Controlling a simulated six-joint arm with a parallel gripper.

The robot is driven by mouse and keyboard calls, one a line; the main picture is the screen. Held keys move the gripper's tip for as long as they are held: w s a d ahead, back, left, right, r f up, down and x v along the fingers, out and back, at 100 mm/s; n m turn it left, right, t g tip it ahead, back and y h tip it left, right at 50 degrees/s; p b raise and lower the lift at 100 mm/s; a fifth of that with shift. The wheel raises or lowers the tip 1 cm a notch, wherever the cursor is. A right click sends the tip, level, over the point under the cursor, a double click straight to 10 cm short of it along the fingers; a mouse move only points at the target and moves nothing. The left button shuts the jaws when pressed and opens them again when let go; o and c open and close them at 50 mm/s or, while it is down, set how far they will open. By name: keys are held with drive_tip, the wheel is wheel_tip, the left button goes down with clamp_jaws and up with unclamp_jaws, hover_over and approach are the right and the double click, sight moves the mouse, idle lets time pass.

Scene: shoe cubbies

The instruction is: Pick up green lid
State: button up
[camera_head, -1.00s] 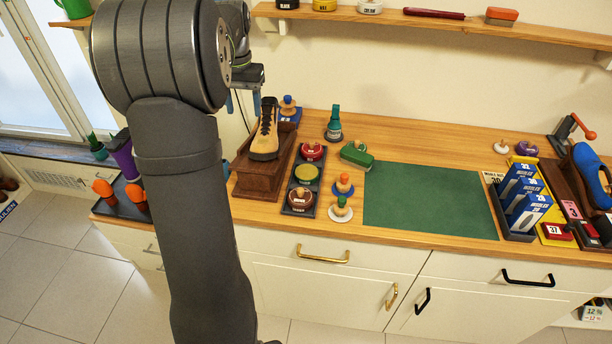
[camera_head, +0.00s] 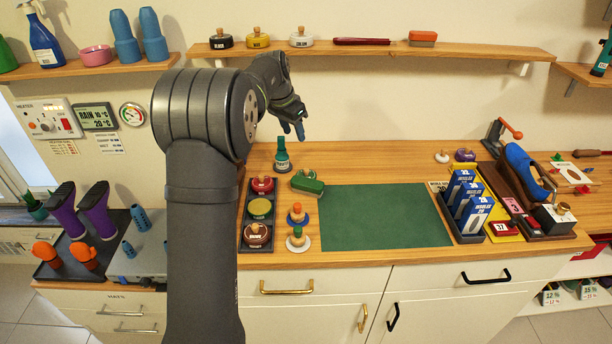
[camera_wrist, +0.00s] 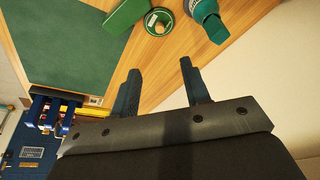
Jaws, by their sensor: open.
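The green lid (camera_wrist: 157,22), round with a wooden knob, lies on the wooden counter at the top of the wrist view. In the head view the lid (camera_head: 309,174) is small and partly hidden behind a green block-like brush (camera_head: 307,185). My gripper (camera_head: 293,129) is above the counter behind the lid, near the teal-green bottle (camera_head: 282,155). In the wrist view my gripper (camera_wrist: 160,69) has its two fingers apart with nothing between them. The lid is beyond the fingertips, between the green brush (camera_wrist: 125,14) and the green bottle (camera_wrist: 209,20).
A dark tray (camera_head: 241,243) holds several round tins, the middle one (camera_head: 260,208) showing an olive surface. Two knobbed pieces (camera_head: 298,215) stand beside it. A green mat (camera_head: 385,217) lies to the right, clear. A wall shelf (camera_head: 370,51) is above; blue boxes (camera_head: 472,211) stand right.

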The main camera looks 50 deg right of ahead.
sight(306, 169)
drive_tip(key=x, duration=1.7)
drive_tip(key=shift+f, duration=0.1)
clamp_jaws()
